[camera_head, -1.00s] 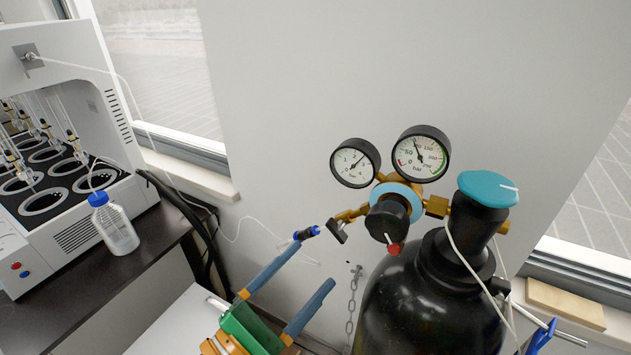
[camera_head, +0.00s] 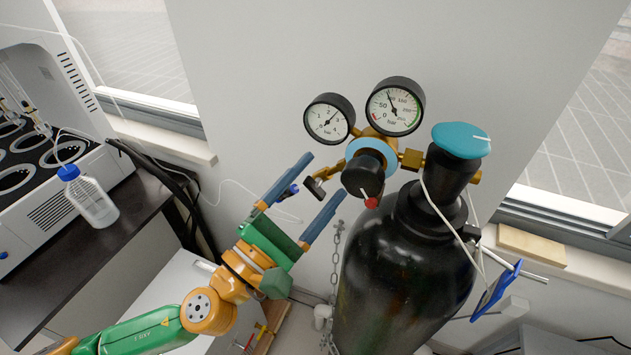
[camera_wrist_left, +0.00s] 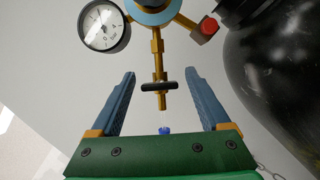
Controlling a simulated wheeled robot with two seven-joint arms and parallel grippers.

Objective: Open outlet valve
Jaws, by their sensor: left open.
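The outlet valve (camera_head: 316,188) is a small dark handle on the brass branch at the regulator's left. In the left wrist view the outlet valve's handle (camera_wrist_left: 159,86) lies crosswise between and beyond the fingertips. My left gripper (camera_head: 323,175) is open, its two blue fingers on either side of the valve, with no clear contact. A blue hose fitting (camera_wrist_left: 165,130) shows below the valve. My right gripper is not in view.
A turquoise cylinder valve cap (camera_head: 461,140) tops the cylinder at right. A chain (camera_head: 335,265) hangs at its left. A dark bench (camera_head: 90,245) with a blue-capped bottle (camera_head: 90,200) and a white distiller stands at left. A wall is behind.

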